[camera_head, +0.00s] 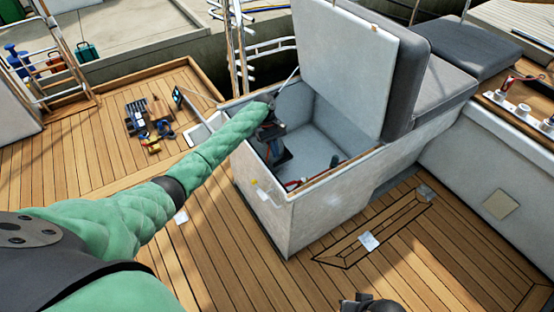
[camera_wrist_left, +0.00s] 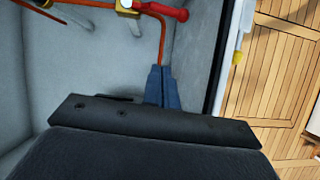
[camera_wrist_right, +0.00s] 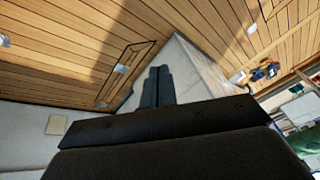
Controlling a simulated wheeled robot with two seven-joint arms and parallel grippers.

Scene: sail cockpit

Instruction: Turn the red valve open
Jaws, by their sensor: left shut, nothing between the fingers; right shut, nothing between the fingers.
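The red valve handle (camera_wrist_left: 163,10) shows at the top of the left wrist view, beside a brass-coloured fitting (camera_wrist_left: 128,4) on an orange pipe (camera_wrist_left: 163,45). In the head view a small red part (camera_head: 292,185) shows low inside the open locker, near its front wall. My left gripper (camera_head: 283,160) reaches down into the locker. Its blue-grey fingers (camera_wrist_left: 161,70) are shut and empty, apart from the handle. My right gripper (camera_wrist_right: 159,70) is shut and empty, outside the locker, above the deck. Only a dark part of my right arm shows at the head view's bottom edge.
The white locker (camera_head: 320,215) has its lid (camera_head: 345,60) raised, with grey cushions (camera_head: 440,85) to the right. Loose tools (camera_head: 150,120) lie on the wooden deck at left. The deck right of the locker is mostly clear.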

